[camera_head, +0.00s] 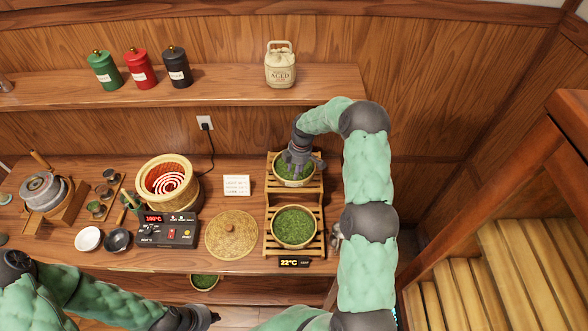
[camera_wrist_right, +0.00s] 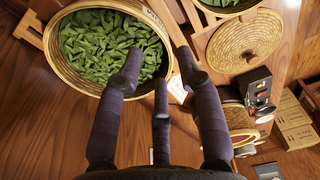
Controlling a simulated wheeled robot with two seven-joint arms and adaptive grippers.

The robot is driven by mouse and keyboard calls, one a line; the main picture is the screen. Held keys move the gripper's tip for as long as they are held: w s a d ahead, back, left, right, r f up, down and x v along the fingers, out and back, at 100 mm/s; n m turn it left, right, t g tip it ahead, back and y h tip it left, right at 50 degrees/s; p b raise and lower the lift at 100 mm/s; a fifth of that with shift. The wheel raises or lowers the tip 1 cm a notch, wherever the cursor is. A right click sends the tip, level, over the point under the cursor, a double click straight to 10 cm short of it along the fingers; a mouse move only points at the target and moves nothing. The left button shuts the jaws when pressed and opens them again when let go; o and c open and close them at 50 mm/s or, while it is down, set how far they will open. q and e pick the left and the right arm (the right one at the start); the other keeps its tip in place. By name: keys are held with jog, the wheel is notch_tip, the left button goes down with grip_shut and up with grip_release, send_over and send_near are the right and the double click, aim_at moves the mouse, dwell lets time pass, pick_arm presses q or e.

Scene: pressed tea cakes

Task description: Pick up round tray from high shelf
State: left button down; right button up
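A round woven tray of green leaves (camera_head: 294,182) sits on the upper level of the slatted wooden rack (camera_head: 266,205). My right gripper (camera_head: 298,160) is over this tray and hides part of it. In the right wrist view, the tray (camera_wrist_right: 60,62) is large and close. The right gripper (camera_wrist_right: 158,75) is open there, with one finger over the leaves and another outside the rim; contact cannot be told. A second round tray (camera_head: 294,228) of leaves sits on the rack's lower level. My left gripper (camera_head: 200,317) is low at the bottom edge, its fingers unclear.
A round woven lid (camera_head: 231,236) lies left of the rack. A heater basket (camera_head: 168,180), a control box (camera_head: 168,231) and two bowls (camera_head: 103,239) stand further left. Canisters (camera_head: 140,70) and a jug (camera_head: 280,66) are on the wall shelf. Another tray (camera_head: 204,282) shows below the counter.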

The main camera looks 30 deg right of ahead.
aim_at(293, 185)
notch_tip(293, 185, down, 3)
jog(key=shift+w+r, duration=0.1)
jog(key=shift+w+a+f+p, duration=0.1)
jog(key=shift+f+p, duration=0.5)
jog(key=shift+f, duration=0.55)
jog(key=shift+w+a+f+p, duration=0.1)
jog(key=shift+f+p, duration=0.5)
jog(key=shift+f, duration=0.9)
jog(key=shift+c, duration=0.3)
grip_shut()
